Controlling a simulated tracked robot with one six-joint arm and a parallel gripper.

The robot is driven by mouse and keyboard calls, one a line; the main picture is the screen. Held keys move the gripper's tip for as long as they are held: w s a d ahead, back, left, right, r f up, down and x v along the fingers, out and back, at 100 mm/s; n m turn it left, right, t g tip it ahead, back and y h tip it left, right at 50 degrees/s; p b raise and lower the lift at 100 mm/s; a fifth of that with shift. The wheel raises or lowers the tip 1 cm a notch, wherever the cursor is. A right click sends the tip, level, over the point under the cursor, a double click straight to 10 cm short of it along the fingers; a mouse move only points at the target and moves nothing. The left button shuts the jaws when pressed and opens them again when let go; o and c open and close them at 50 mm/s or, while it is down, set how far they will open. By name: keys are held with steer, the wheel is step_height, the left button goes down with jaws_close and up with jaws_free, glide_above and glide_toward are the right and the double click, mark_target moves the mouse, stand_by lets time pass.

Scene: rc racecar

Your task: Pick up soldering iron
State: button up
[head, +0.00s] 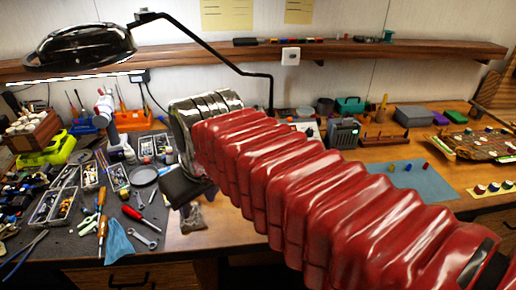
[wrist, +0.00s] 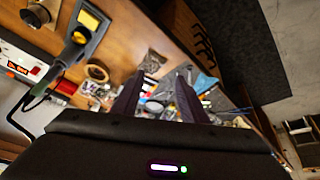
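I cannot pick out the soldering iron with certainty. In the wrist view, a grey handled tool with a yellow face (wrist: 84,28) and a dark cable lies on the wooden bench at upper left; I cannot tell whether it is the iron. In the head view, a grey boxy device (head: 343,133) stands on the bench behind my red-sleeved arm. My gripper (wrist: 158,88) shows in the wrist view with its two dark fingers apart and nothing seen between them.
A dark mat (head: 75,240) at left is crowded with tools, trays and pliers. A blue mat (head: 415,182) with small parts lies right. A tape roll (wrist: 97,73) lies near the grey tool.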

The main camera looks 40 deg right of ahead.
steer(key=w+d+r+g, duration=0.1)
steer(key=w+d+r, duration=0.2)
steer(key=d, duration=0.6)
steer(key=w+d+r+n+g, duration=0.1)
steer(key=w+d+r, duration=0.2)
steer(key=d, duration=0.6)
steer(key=w+d+r+n+g, duration=0.1)
steer(key=w+d+r, duration=0.2)
steer(key=d, duration=0.6)
steer(key=shift+w+d+r+y, duration=0.15)
steer(key=shift+w+d+y, duration=0.2)
steer(key=shift+w, duration=0.35)
steer(key=f, duration=0.5)
steer(key=w+f, duration=0.1)
steer(key=f, duration=0.2)
steer(key=shift+f, duration=0.3)
steer(key=shift+f, duration=0.1)
steer(key=shift+w+d+f, duration=0.1)
steer(key=shift+w+f, duration=0.1)
steer(key=shift+f, duration=0.6)
steer(key=shift+w+f, duration=0.15)
steer(key=shift+f, duration=0.7)
steer(key=shift+w+d+f, duration=0.1)
steer(key=shift+w+f, duration=0.1)
steer(key=shift+f, duration=0.6)
